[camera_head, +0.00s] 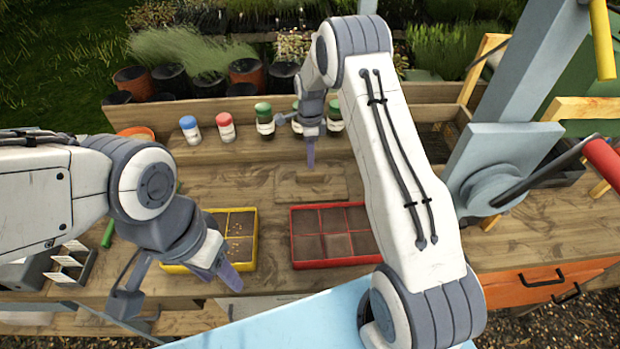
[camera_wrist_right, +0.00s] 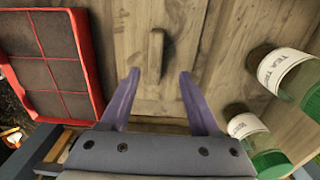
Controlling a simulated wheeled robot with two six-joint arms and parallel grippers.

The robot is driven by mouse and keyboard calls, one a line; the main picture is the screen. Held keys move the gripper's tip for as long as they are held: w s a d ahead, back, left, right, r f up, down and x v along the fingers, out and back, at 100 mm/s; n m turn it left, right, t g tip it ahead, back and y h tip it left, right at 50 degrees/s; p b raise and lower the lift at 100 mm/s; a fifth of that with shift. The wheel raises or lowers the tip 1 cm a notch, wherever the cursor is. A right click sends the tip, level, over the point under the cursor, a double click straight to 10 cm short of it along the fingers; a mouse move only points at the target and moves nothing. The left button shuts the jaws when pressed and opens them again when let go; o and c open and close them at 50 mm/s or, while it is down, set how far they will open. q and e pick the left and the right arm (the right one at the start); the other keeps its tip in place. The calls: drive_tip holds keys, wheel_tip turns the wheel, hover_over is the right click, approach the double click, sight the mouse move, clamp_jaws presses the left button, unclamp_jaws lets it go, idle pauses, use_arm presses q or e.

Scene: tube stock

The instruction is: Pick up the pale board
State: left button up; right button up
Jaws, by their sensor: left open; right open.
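The pale board (camera_head: 292,187), a flat wooden piece with a raised bar handle, lies on the bench behind the red-rimmed tray. In the right wrist view the board (camera_wrist_right: 130,62) lies beneath my fingers, with its handle (camera_wrist_right: 156,50) upright in the picture. My right gripper (camera_head: 310,158) is above the board's far side, open and empty. In the wrist view its two purple fingers (camera_wrist_right: 157,76) are spread, with the handle's line between them and beyond the tips. My left gripper (camera_head: 229,276) is open and empty, low over the front of the yellow-rimmed tray.
The red tray (camera_head: 292,239) and yellow tray (camera_head: 253,238) hold soil in compartments. A blue post and crank (camera_head: 492,190) stand at the right.

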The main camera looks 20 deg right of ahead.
sight(310, 170)
drive_tip(key=shift+f, duration=0.9)
drive_tip(key=f+p, duration=0.2)
drive_tip(key=f, duration=0.1)
drive_tip(key=f+p, duration=0.1)
drive_tip(key=shift+s+a+f, duration=0.1)
drive_tip(key=shift+s+f, duration=0.25)
drive_tip(key=shift+s, duration=0.05)
drive_tip(key=shift+f, duration=0.35)
clamp_jaws()
